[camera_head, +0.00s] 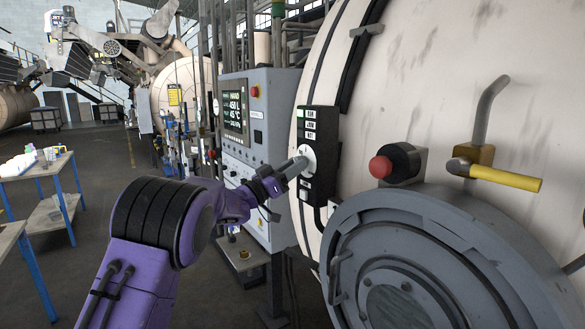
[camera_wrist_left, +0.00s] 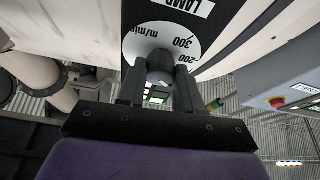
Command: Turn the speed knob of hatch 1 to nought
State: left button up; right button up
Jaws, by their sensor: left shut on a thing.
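The speed knob (camera_wrist_left: 160,66) sits on a white round dial (camera_head: 308,161) on a black control box (camera_head: 322,126) fixed to the pale machine. In the left wrist view the dial (camera_wrist_left: 148,38) reads "m/min", "300" and "200". My left gripper (camera_head: 298,165) reaches the dial from the left and is shut on the knob. In the left wrist view its two dark fingers (camera_wrist_left: 160,88) stand on either side of the knob. The fingers hide much of the knob, and I cannot tell where its pointer stands. My right gripper is not in view.
A round grey hatch (camera_head: 425,215) is below right of the control box. A red button (camera_head: 381,167) and a yellow-handled valve (camera_head: 505,178) stick out above it. A grey cabinet with a screen (camera_head: 235,110) stands behind my left arm. Tables (camera_head: 38,165) are at far left.

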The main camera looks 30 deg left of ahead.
pick_arm(q)
jog(key=shift+w+a+m+g+h+b, duration=0.1)
jog(key=shift+m+g+h+b, duration=0.75)
jog(key=shift+m+b, duration=1.15)
jog(key=shift+a+m+g+h+b, duration=0.15)
jog(key=shift+m+g+h+b, duration=0.8)
jog(key=shift+m, duration=1.7)
jog(key=shift+w+a+m+g+h+b, duration=0.1)
jog(key=shift+m+g+h+b, duration=0.4)
jog(key=shift+m+h+b, duration=1.15)
jog(key=shift+m+y+b, duration=0.35)
jog(key=shift+m+y, duration=0.3)
jog(key=shift+m, duration=0.25)
jog(key=o, duration=1)
jog(key=shift+s+r, duration=0.1)
jog(key=shift+o, duration=0.2)
jog(key=b+v, duration=0.5)
jog(key=v, duration=0.5)
jog(key=shift+s+a, duration=0.2)
